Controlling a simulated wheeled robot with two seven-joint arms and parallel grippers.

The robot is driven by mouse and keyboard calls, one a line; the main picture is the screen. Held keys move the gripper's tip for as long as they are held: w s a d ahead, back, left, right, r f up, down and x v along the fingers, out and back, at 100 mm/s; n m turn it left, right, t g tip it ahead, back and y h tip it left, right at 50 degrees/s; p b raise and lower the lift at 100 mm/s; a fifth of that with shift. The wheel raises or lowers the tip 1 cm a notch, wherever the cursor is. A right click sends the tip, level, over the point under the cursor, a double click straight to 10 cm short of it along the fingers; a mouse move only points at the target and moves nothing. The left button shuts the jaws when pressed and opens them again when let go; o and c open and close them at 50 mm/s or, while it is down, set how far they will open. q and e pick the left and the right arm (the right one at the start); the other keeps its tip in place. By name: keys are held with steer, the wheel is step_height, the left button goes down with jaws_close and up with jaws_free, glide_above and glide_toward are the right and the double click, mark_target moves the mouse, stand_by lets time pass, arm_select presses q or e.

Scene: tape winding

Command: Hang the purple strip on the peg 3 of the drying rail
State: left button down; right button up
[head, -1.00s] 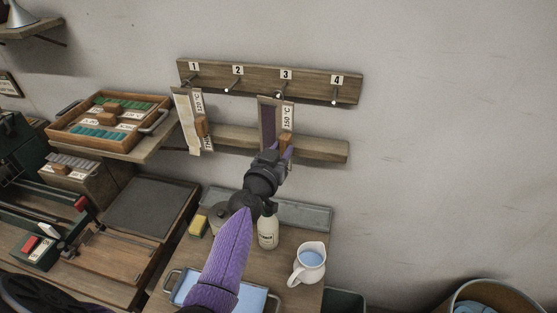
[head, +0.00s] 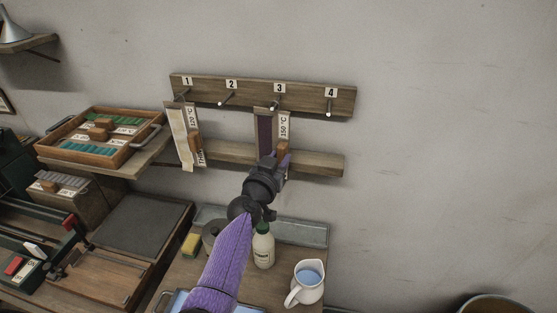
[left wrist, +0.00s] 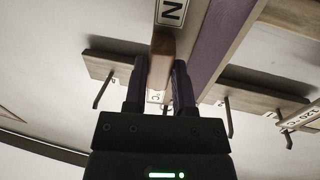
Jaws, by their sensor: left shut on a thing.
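The purple strip (head: 265,132) is a dark purple band on a pale card marked 150 °C, with a wooden clip (head: 283,147). It hangs upright with its top edge at the tip of peg 3 (head: 275,103) on the drying rail (head: 305,96). I cannot tell whether the peg passes through it. My left gripper (head: 275,157) is shut on the wooden clip at its lower right. In the left wrist view the gripper (left wrist: 160,85) has a finger on each side of the clip, with the purple band (left wrist: 225,38) beside it. My right gripper is not in view.
A pale strip marked 120 °C (head: 182,140) hangs at peg 1. Pegs 2 (head: 228,98) and 4 (head: 329,110) are bare. A wooden ledge (head: 320,163) runs below the rail. A bottle (head: 263,250) and a jug (head: 308,285) stand below my arm.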

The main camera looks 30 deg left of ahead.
arm_select(q)
steer(key=shift+c, duration=1.8)
jaws_free()
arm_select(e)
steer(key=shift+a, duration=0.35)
arm_select(q)
steer(key=shift+s, duration=0.1)
